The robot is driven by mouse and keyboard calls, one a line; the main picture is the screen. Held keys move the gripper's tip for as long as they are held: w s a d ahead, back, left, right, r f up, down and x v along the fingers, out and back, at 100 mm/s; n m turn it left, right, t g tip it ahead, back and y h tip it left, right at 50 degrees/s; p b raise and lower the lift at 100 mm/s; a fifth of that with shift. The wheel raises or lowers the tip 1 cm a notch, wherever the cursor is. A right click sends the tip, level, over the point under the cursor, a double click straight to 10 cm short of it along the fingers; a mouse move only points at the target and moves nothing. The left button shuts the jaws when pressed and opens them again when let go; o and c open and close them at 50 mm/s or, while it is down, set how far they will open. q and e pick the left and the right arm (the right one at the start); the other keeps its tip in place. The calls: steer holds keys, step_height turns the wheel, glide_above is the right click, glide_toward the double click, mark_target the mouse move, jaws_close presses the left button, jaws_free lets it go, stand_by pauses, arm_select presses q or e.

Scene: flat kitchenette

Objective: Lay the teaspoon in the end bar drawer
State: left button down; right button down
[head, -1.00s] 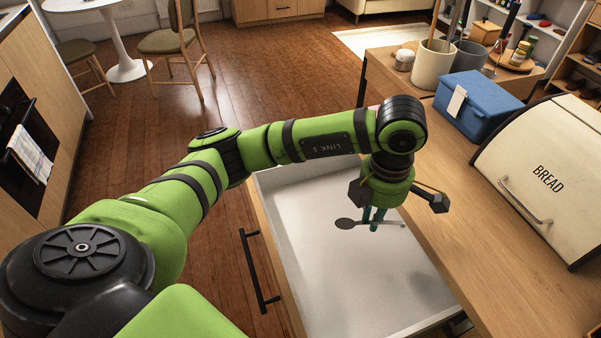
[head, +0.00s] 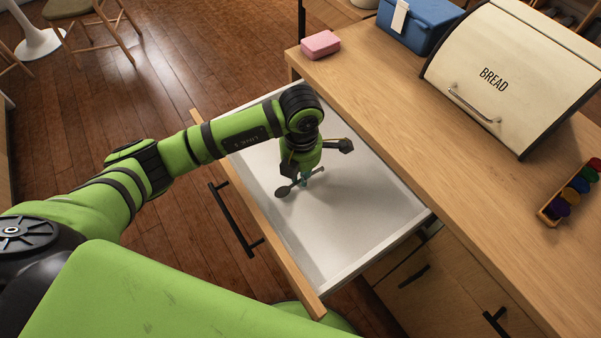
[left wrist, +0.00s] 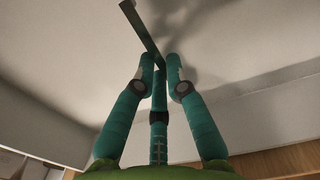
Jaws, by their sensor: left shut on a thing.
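The end bar drawer (head: 365,222) is pulled open, with a bare white floor. My left gripper (head: 304,181) points down inside it and is shut on the dark teaspoon (head: 283,192). The spoon's bowl sticks out to the left of the fingers and its handle to the right. In the left wrist view, the teal fingers (left wrist: 160,66) pinch the spoon (left wrist: 138,27), seen as a thin dark strip against the pale drawer floor. The spoon is low over the floor; I cannot tell whether it touches. My right gripper is not in view.
The wooden counter (head: 395,110) borders the drawer on the right. It holds a bread bin (head: 505,75), a blue box (head: 415,28), a pink sponge-like block (head: 320,44) and a tray of coloured pieces (head: 573,190). The drawer front with its black handle (head: 236,222) faces left.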

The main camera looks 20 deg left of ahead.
arm_select(q)
steer(key=shift+f, duration=0.45)
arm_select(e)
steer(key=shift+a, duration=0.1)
arm_select(q)
steer(key=shift+f, duration=0.2)
steer(key=c, duration=1.3)
jaws_free()
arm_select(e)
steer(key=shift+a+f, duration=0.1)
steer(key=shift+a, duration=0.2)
arm_select(q)
steer(key=shift+r, duration=0.1)
